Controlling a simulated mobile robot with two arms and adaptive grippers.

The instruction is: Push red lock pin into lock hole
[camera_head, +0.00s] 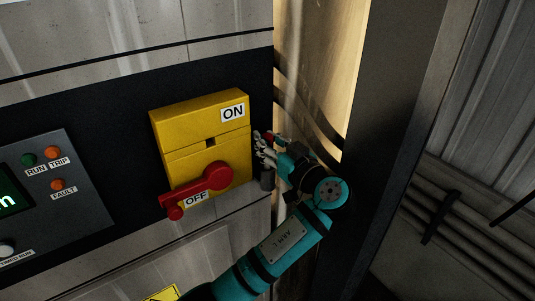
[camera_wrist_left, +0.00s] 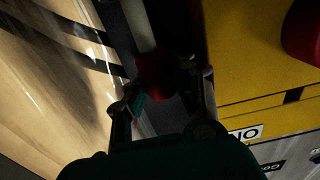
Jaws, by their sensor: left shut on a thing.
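The yellow switch box (camera_head: 170,120) is mounted on the dark panel, with ON at its upper right and OFF below. Its red lever (camera_head: 212,178) points down-left across the OFF label; part of the lever's red also shows in the left wrist view (camera_wrist_left: 305,30). A small dark square hole (camera_head: 211,142) is in the middle of the box face. My left gripper (camera_head: 264,147) is just right of the box, apart from the hole. It is shut on the red lock pin (camera_wrist_left: 155,74), whose pale rod (camera_wrist_left: 138,25) extends away from the fingers. My right gripper is out of view.
A control panel (camera_head: 50,185) with lamps and a green display is at left. A dark upright post (camera_head: 385,110) stands close to the right of my arm, beside a lit yellowish surface (camera_head: 320,70). Pipes (camera_head: 450,210) run along the right wall.

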